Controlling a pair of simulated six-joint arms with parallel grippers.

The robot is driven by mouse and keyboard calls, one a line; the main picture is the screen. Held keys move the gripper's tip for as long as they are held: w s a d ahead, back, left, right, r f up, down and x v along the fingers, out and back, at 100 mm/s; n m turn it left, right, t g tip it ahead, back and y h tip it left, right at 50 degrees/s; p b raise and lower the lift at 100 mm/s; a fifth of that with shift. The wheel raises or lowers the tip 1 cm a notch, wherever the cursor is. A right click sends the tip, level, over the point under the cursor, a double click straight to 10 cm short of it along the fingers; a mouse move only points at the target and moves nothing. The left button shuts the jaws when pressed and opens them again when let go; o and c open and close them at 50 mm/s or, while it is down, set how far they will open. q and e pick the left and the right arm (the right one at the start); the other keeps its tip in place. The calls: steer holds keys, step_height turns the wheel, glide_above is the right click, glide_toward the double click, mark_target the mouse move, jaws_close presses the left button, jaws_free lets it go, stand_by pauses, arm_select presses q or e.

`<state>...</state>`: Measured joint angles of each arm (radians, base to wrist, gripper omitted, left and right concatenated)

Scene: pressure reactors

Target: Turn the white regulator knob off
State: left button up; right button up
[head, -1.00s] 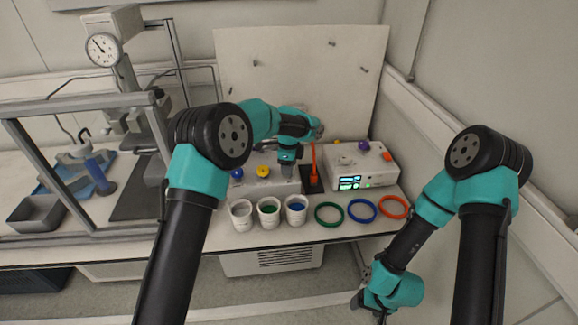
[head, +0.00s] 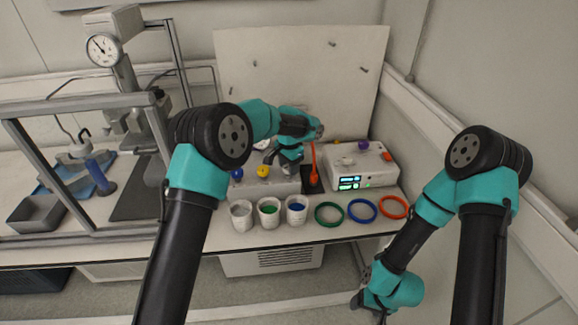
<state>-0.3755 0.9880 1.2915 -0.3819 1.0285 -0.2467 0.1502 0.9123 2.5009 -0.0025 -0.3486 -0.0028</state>
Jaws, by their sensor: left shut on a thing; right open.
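My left gripper (head: 289,168) is over the right end of the low white knob box (head: 262,187) at the back of the bench. It is shut on the white regulator knob, which the fingers hide almost wholly. A blue knob (head: 237,174) and a yellow knob (head: 263,171) show on the same box to the left of it. My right gripper (head: 361,303) hangs low in front of the bench at the right, open and away from everything on it.
An orange-red tool (head: 314,165) stands upright just right of the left gripper. Beyond it is a white device (head: 375,172) with a lit screen. Several cups (head: 241,215) and rings (head: 362,211) line the bench's front. A framed rig (head: 78,105) stands at the left.

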arm_select(q)
steer(key=n, duration=0.6)
steer(key=shift+n, duration=0.3)
steer(key=n, duration=0.6)
steer(key=shift+n, duration=0.4)
steer(key=o, duration=0.9)
step_height(320, 180, up, 17)
steer(key=shift+r, duration=0.2)
